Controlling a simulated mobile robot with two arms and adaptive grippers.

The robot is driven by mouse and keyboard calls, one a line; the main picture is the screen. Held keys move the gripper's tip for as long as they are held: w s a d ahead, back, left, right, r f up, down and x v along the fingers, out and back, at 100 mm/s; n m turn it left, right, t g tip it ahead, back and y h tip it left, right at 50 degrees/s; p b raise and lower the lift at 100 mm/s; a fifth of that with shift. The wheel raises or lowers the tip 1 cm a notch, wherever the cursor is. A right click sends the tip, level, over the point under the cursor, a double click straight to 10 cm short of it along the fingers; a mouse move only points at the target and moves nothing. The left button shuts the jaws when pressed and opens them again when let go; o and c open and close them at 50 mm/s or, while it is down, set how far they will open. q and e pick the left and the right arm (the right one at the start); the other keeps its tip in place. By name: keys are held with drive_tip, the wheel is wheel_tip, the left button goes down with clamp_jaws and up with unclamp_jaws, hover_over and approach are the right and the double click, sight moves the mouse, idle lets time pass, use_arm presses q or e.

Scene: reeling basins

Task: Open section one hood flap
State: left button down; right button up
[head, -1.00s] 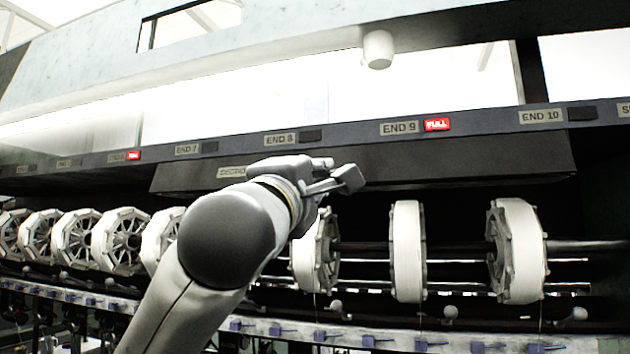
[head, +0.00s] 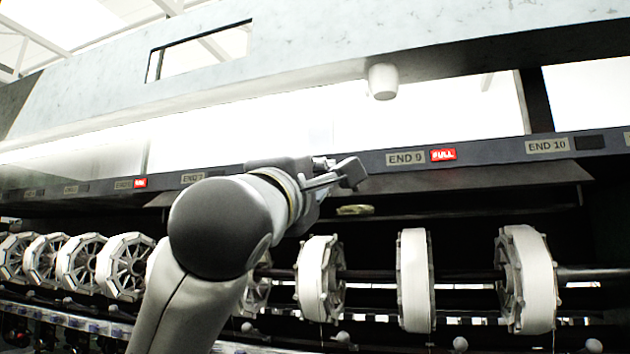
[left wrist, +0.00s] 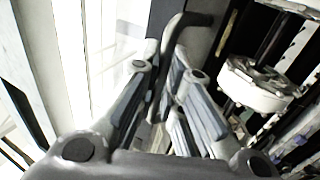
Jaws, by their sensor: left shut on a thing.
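The section one hood flap (head: 480,176) is a long dark panel under the label rail in the head view. It looks tilted up and outward, with a dark opening beneath it. My left gripper (head: 340,178) is in front of the rail and flap, hiding the END 8 label. In the left wrist view, my left gripper (left wrist: 165,80) is shut on a dark bent handle (left wrist: 187,20) that runs between its fingers. The handle is hidden in the head view. My right gripper is not in view.
White reels (head: 414,280) stand in a row on a shaft below the flap. The label rail (head: 490,153) shows a lit red FULL sign (head: 443,155) by END 9. A white cup-shaped piece (head: 383,81) hangs above. My left arm hides some reels.

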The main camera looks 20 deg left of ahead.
use_arm(q)
drive_tip(key=shift+s+r, duration=0.1)
drive_tip(key=shift+r, duration=0.8)
drive_tip(key=shift+w+r, duration=0.25)
drive_tip(key=shift+r, duration=0.85)
drive_tip(key=c, duration=1.7)
unclamp_jaws()
drive_tip(key=shift+s+f, duration=0.1)
drive_tip(key=b+v, duration=1)
drive_tip(key=v, duration=0.4)
